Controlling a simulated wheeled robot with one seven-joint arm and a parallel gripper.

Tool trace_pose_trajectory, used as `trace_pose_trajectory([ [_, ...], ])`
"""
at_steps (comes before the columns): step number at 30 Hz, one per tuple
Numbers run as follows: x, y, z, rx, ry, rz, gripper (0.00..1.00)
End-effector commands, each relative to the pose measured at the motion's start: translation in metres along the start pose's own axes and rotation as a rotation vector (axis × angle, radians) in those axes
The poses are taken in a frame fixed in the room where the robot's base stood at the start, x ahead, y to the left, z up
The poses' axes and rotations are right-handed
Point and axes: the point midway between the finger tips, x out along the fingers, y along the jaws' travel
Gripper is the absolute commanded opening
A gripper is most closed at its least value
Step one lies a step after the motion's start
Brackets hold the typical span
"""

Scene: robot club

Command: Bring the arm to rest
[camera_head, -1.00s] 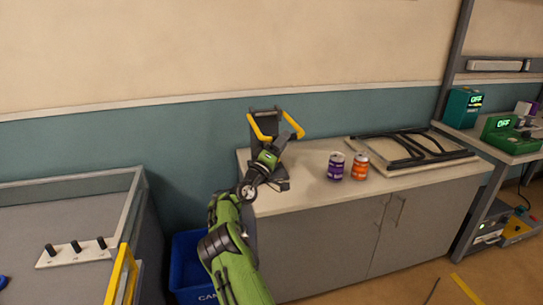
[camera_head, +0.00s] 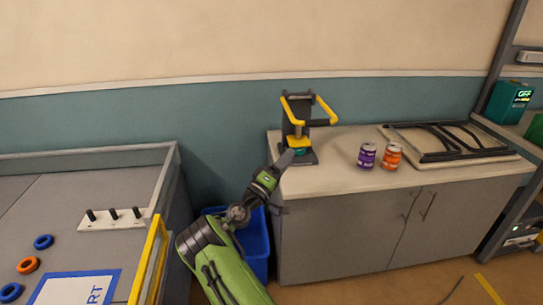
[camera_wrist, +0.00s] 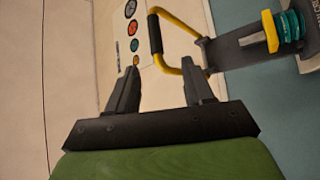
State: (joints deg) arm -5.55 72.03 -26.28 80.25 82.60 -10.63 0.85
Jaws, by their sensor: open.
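My green arm reaches up from the bottom of the head view. My gripper (camera_head: 284,160) is at the cabinet's left end, just in front of a black press with a yellow handle (camera_head: 326,108). In the wrist view my gripper (camera_wrist: 162,85) has its two dark fingers apart with nothing between them. The press's yellow handle (camera_wrist: 180,22) shows beyond the fingertips. A squat teal thing (camera_wrist: 290,26) sits in the press beside its yellow block; it shows only partly in the head view (camera_head: 299,151). I cannot tell whether a fingertip touches the press.
A purple can (camera_head: 367,156) and an orange can (camera_head: 390,156) stand on the cabinet top (camera_head: 330,178). A black frame (camera_head: 450,140) lies behind to the right. A blue bin (camera_head: 257,243) is below my forearm. A walled table (camera_head: 140,258) with rings and pegs stands left.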

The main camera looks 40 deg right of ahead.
Motion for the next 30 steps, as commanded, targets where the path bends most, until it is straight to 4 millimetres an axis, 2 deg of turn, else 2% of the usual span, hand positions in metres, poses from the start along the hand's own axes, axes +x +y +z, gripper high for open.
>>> trace_pose_trajectory([
  [7, 0.002, 0.001, 0.001, 0.005, -0.008, -0.005, 0.52],
  [10, 0.011, 0.011, 0.01, 0.051, -0.087, -0.061, 0.52],
  [14, 0.019, 0.029, 0.035, 0.181, -0.294, -0.257, 0.52],
  [17, 0.006, 0.041, 0.05, 0.284, -0.442, -0.459, 0.52],
  [20, -0.023, 0.057, 0.059, 0.376, -0.554, -0.682, 0.52],
  [23, -0.063, 0.082, 0.061, 0.446, -0.615, -0.917, 0.52],
  [26, -0.113, 0.115, 0.064, 0.486, -0.624, -1.153, 0.52],
  [30, -0.183, 0.166, 0.077, 0.482, -0.565, -1.437, 0.52],
])
